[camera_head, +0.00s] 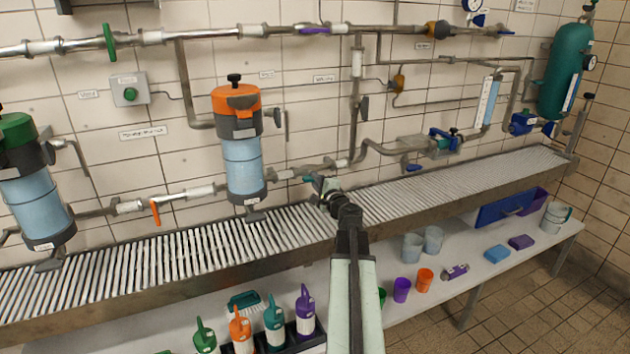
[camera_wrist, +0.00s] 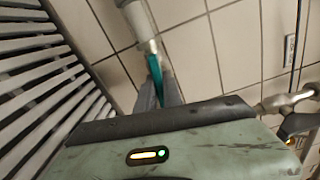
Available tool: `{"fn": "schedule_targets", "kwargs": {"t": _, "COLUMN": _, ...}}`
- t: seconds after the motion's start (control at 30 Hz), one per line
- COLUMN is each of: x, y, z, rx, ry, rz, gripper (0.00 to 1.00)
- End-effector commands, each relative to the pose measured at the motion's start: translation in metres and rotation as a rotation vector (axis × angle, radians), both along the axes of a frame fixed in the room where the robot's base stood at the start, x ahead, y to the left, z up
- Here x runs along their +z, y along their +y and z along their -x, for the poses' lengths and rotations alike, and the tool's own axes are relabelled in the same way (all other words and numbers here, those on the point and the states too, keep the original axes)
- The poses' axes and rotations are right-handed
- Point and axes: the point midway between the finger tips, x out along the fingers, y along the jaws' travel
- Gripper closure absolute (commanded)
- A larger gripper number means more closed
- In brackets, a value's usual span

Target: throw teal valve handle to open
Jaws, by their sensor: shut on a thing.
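The teal valve handle (camera_head: 307,179) sits on the lower wall pipe (camera_head: 312,168), right of the orange-topped filter housing, just above the slatted rack. In the wrist view the teal handle (camera_wrist: 154,68) runs from beside the pale pipe sleeve (camera_wrist: 141,22) down between my fingers. My gripper (camera_head: 322,186) is at the handle, and in the wrist view my gripper (camera_wrist: 158,94) is shut on its free end. The fingers and the body of my gripper hide part of the handle. Its exact angle to the pipe is hard to tell.
The slatted rack (camera_head: 410,197) runs close under the pipe. The orange-topped filter housing (camera_head: 243,160) stands to the left. An orange handle (camera_head: 155,212) hangs from the same pipe line further left. Below, the shelf holds spray bottles (camera_head: 274,318) and cups (camera_head: 401,290).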

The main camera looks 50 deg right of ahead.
Motion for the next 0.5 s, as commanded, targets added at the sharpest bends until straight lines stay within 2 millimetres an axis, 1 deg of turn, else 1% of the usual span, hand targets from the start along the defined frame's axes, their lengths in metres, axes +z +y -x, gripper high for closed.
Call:
{"fn": "schedule_targets", "kwargs": {"t": 0.2, "x": -0.0008, "y": 0.0006, "z": 0.0006, "rx": 0.001, "ry": 0.045, "rz": 0.109, "gripper": 1.0}}
{"fn": "schedule_targets", "kwargs": {"t": 0.5, "x": -0.0009, "y": 0.0006, "z": 0.0008, "rx": 0.001, "ry": 0.073, "rz": 0.177, "gripper": 1.0}}
